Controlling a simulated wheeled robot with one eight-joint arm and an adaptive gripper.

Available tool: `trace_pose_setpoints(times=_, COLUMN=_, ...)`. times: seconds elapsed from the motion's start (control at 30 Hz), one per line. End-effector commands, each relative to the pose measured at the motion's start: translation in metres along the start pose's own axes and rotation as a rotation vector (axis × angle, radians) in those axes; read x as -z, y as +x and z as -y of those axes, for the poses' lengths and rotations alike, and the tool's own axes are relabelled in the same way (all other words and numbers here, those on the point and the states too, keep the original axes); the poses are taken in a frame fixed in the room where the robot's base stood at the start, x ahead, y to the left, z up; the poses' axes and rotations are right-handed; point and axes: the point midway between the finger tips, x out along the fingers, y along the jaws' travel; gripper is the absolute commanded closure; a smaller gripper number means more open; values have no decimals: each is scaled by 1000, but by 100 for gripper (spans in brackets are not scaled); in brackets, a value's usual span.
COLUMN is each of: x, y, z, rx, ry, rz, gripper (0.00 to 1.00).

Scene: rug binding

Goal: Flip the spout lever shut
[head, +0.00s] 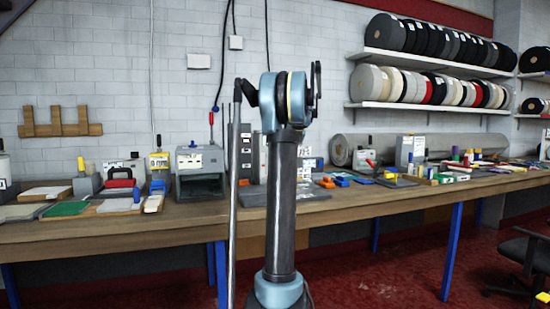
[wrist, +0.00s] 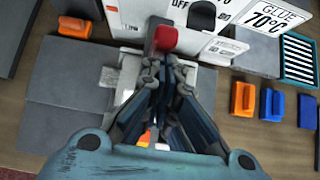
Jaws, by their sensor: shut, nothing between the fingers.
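A red block-shaped knob (wrist: 165,38), which looks like the end of the spout lever, stands in front of a white machine (wrist: 130,18) in the wrist view. My gripper (wrist: 164,68) is shut and empty, with its fingertips just below the knob in the picture. I cannot tell whether they touch it. The rest of the lever and the spout are mostly hidden behind my fingers, so the lever's position is unclear. In the head view my arm stands in front of this part of the bench and my gripper is hidden.
An orange piece (wrist: 242,98) and blue pieces (wrist: 272,104) lie right of the machine, near a glue sign (wrist: 272,18). Another orange piece (wrist: 73,27) lies left beside grey slabs (wrist: 70,68). The wooden workbench (head: 130,230) is crowded on both sides of my arm.

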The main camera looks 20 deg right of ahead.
Motion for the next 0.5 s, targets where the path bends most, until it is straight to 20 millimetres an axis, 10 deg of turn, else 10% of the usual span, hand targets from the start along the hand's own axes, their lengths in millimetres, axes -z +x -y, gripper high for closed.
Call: trace_pose_setpoints(times=0.5, x=-19, y=3, z=10, rx=7, ry=8, rz=4, gripper=100)
